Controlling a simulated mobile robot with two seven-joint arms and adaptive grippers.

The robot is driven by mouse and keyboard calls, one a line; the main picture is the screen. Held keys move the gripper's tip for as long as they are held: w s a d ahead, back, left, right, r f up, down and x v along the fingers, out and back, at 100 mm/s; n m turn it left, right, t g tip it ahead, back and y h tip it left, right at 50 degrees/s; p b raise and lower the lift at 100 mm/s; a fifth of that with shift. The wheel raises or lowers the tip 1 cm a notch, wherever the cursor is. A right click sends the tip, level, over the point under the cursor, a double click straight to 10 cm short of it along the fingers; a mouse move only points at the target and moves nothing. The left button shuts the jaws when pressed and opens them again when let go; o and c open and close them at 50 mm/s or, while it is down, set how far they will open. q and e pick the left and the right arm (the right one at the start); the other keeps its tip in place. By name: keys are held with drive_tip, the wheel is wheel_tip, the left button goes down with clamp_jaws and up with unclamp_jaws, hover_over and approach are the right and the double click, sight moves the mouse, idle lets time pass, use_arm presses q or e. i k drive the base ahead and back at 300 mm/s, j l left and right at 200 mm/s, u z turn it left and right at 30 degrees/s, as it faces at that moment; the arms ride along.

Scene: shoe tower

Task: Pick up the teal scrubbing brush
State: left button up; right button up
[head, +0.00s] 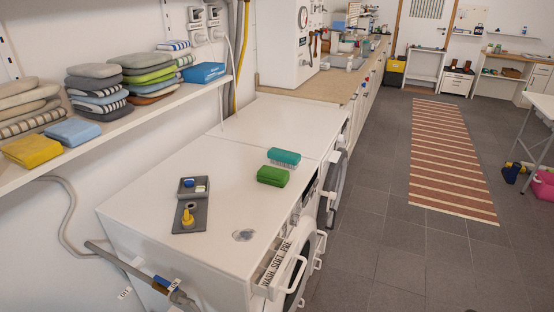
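The teal scrubbing brush (285,155) lies on the white top of the washing machines, near the front edge and the seam between the two machines. Its teal back faces up and pale bristles show along its lower side. A green block-like item (272,175) lies just in front of it, close to it or touching; I cannot tell which. Neither of my grippers shows in the head view.
A grey tray (187,217) with a yellow-topped item and small blue and white pieces sits left on the white top. A shelf (120,122) of folded cloths overhangs the back. An open detergent drawer (274,266) juts out in front.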

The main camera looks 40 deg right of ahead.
sight(283, 158)
drive_tip(key=l+u, duration=0.8)
drive_tip(key=l, duration=0.2)
drive_tip(key=l+u, duration=0.45)
drive_tip(key=k+l, duration=0.05)
